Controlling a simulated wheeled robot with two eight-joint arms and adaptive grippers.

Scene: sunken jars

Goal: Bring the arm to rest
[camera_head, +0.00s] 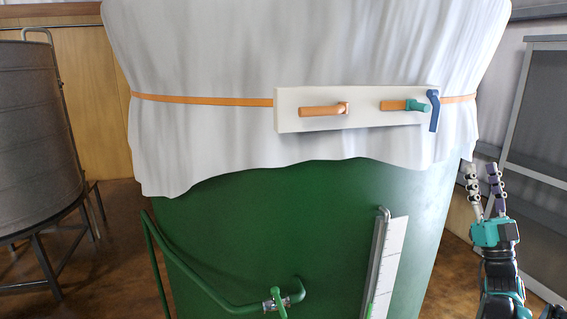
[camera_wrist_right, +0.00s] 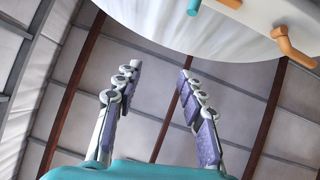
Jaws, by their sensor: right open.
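My right gripper (camera_head: 482,181) is raised at the right side of the head view, beside the green tank (camera_head: 300,200). Its fingers point up and stand apart, with nothing between them. The right wrist view shows the same open, empty fingers (camera_wrist_right: 153,78) against the ceiling. My left gripper is in neither view.
A white cloth (camera_head: 300,50) covers the tank's top, under an orange band (camera_head: 200,100). A white board (camera_head: 290,120) on it bears orange pegs (camera_head: 322,110), a teal piece (camera_head: 418,105) and a blue hook (camera_head: 434,110). A green pipe (camera_head: 205,293) runs low; a grey vat (camera_head: 40,130) stands left.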

